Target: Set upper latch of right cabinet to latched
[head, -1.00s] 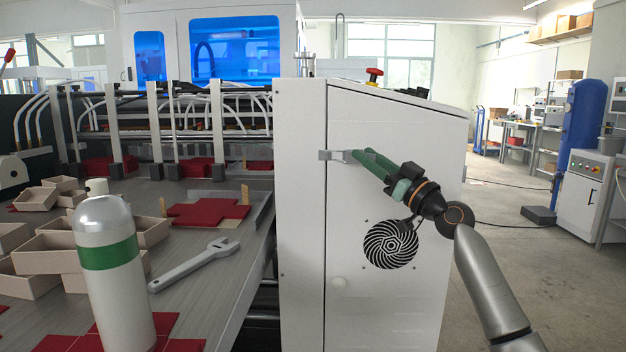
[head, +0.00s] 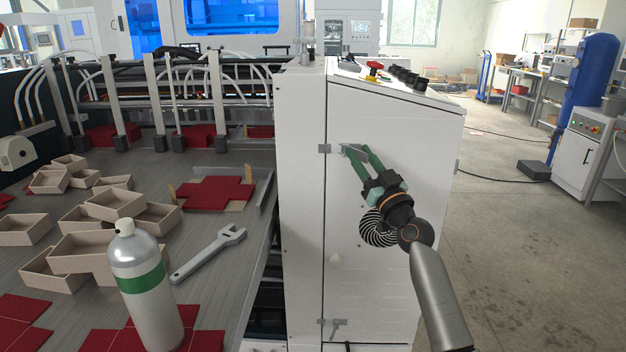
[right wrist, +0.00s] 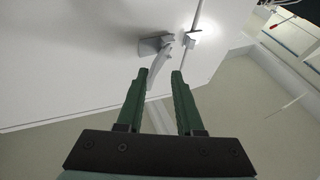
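The right cabinet (head: 390,255) is a tall white box with a sloping top. Its upper latch (head: 343,149) is a small grey piece beside the door seam, with a grey keeper (head: 324,148) across the seam to its left. In the right wrist view the latch lever (right wrist: 156,66) slants from its pivot towards my gripper, apart from the keeper (right wrist: 189,41). My right gripper (head: 353,149) is open at the latch, its green fingers (right wrist: 160,74) on either side of the lever's free end. Whether they touch it is unclear. My left gripper is out of view.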

